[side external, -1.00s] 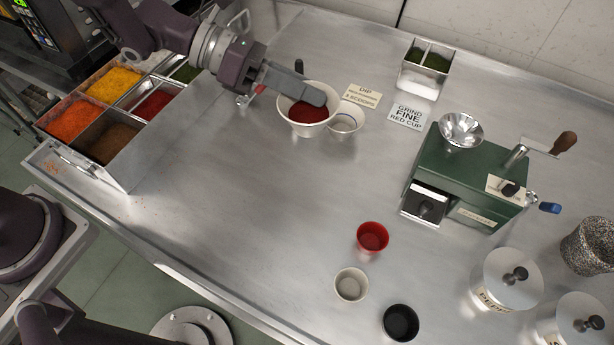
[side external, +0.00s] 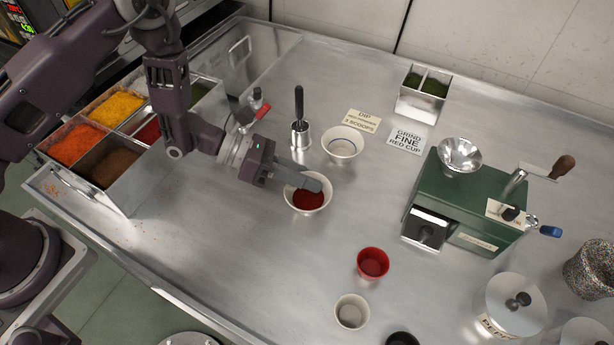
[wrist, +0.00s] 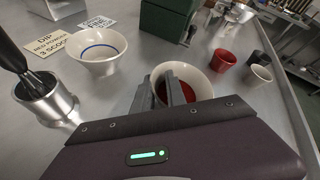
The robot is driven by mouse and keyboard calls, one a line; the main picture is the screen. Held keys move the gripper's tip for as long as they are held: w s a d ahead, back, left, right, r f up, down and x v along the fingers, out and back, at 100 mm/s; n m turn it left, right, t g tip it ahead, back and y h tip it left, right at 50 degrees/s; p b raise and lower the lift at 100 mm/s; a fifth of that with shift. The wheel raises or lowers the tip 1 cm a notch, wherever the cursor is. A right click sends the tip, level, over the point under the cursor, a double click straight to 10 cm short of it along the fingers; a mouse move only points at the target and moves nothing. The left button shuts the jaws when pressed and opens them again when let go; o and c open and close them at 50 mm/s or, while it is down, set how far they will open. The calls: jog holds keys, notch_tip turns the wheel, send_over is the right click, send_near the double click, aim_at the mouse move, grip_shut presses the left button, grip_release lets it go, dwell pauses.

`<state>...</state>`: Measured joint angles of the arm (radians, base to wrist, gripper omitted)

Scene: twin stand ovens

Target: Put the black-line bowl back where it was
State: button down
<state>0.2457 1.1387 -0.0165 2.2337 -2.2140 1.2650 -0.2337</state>
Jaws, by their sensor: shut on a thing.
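A white bowl (side external: 309,211) holding dark red powder is in my gripper (side external: 314,183), low over or on the middle of the steel counter; I cannot tell whether it touches. No line shows on it in these views. In the wrist view, my gripper's fingers (wrist: 175,86) are shut on the near rim of this bowl (wrist: 203,80), partly hiding the powder. A second white bowl with a blue line (side external: 342,149) stands empty behind it, by the sign reading DIP (side external: 364,120). It also shows in the wrist view (wrist: 97,66).
A metal holder (side external: 300,140) with a black-handled tool stands behind my gripper. A red cup (side external: 373,263), a white cup (side external: 352,312) and a black cup (side external: 402,339) stand toward the front. A green grinder (side external: 465,205) is at right, spice bins (side external: 110,190) at left.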

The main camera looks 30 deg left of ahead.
jog(key=c, duration=1.3)
grip_release()
jog(key=shift+f, duration=0.1)
jog(key=shift+c, duration=0.2)
jog(key=v, duration=1.2)
jog(key=s+d+r+m+g+y, duration=0.1)
jog(key=s+d+r+m+g, duration=0.15)
jog(key=s+r+m, duration=0.5)
jog(key=s+d+r+m+g+y, duration=0.1)
jog(key=s+r+m+g, duration=0.3)
jog(key=r+m, duration=0.55)
jog(key=s+a+r+m+t+y, duration=0.2)
jog(key=s+a+m+t+y, duration=0.2)
jog(key=a, duration=0.3)
jog(key=s+a+r+m+t+y, duration=0.3)
jog(key=s+a+m+t+y, duration=0.1)
jog(key=s+a+m+y, duration=0.1)
jog(key=a+y, duration=0.1)
jog(key=a, duration=0.1)
jog(key=shift+a+r+m+y, duration=0.25)
jog(key=shift+m+y, duration=0.05)
jog(key=shift+m, duration=0.1)
